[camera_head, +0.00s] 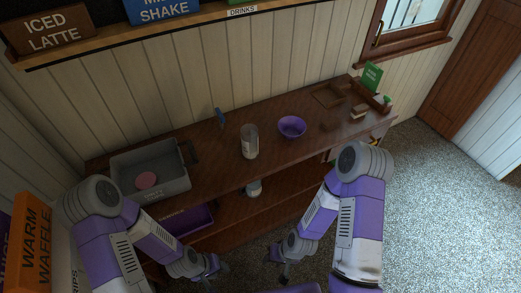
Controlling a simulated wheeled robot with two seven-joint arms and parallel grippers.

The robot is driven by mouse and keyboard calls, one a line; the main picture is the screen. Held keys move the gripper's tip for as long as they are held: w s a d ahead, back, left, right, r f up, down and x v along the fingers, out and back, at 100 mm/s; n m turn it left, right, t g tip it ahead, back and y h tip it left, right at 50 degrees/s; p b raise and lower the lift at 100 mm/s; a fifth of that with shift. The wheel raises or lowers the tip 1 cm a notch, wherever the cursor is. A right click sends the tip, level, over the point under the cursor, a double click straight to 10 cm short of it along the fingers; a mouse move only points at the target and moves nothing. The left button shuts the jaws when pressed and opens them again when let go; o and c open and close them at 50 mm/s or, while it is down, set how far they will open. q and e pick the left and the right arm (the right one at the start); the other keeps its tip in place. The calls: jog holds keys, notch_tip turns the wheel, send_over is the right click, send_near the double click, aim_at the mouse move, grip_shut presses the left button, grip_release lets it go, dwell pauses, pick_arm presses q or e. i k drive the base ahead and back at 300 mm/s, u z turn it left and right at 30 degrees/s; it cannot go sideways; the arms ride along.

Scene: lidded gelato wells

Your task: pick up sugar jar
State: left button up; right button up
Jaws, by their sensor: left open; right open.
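A clear jar with pale contents (249,142) stands upright on the wooden counter, near the middle, and looks like the sugar jar; its label is too small to read. My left gripper (214,276) is open and empty, low in front of the counter and below the jar. My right gripper (280,273) is open and empty, also low in front of the counter, to the right of my left one. Both are well apart from the jar.
A purple bowl (292,126) stands right of the jar, and a blue item (220,118) behind it. A grey bin (183,181) holding a pink thing sits at left. A white container (254,188) is on the lower shelf beside a purple tray (190,221). Floor at right is clear.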

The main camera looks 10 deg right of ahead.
aim_at(250, 143)
jog(key=z, duration=1.65)
jog(key=i, duration=0.65)
jog(key=u, duration=2.35)
